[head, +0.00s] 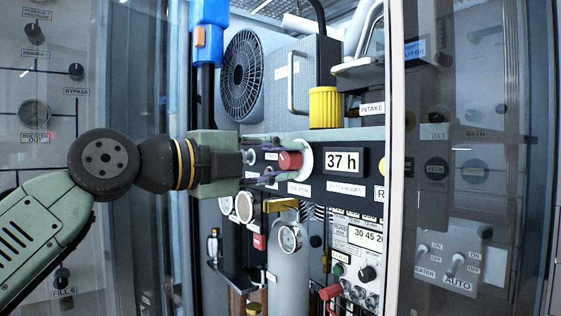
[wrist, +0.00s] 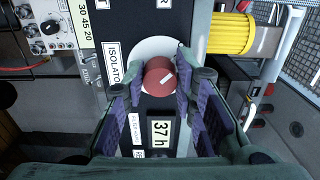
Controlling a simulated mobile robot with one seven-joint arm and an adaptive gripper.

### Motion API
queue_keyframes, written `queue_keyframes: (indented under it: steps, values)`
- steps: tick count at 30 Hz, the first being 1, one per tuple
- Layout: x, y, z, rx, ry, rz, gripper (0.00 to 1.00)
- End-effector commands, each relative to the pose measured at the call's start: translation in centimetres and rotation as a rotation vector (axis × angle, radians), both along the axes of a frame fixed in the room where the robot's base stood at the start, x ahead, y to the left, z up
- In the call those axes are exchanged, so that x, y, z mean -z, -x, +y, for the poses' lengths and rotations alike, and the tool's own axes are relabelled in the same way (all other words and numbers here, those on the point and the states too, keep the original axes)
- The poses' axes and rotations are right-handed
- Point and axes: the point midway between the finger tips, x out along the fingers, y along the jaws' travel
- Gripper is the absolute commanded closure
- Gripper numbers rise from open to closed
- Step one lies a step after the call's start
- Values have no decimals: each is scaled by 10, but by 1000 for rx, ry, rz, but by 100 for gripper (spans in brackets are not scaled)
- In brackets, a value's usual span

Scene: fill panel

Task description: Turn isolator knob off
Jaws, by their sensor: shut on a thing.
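The isolator knob (head: 290,160) is red and sits on a white round plate on the dark panel strip, left of the "37 h" display. In the wrist view the red knob (wrist: 160,78) lies between my two fingertips, with a pale mark on its face and an "ISOLATOR" label beside it. My gripper (head: 268,163) reaches in from the left in the head view, its fingers on either side of the knob. In the wrist view my gripper (wrist: 160,88) is shut on the knob, the purple finger pads against its sides. Part of the knob's left side is hidden by the fingers in the head view.
The "37 h" display (head: 343,160) is just right of the knob. A yellow cap (head: 325,107) stands above it. Gauges (head: 290,238) and a red-handled lever (head: 330,291) are below. Glass door panels stand left and right (head: 396,150) of the opening.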

Motion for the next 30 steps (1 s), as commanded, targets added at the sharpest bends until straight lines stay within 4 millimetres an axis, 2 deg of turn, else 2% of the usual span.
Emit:
queue_keyframes:
  steps: [14,15,24,30]
  values:
    - [0,0,0,0,9,12,100]
    - [0,0,0,0,9,12,73]
    - [0,0,0,0,8,11,54]
    - [0,0,0,0,8,11,54]
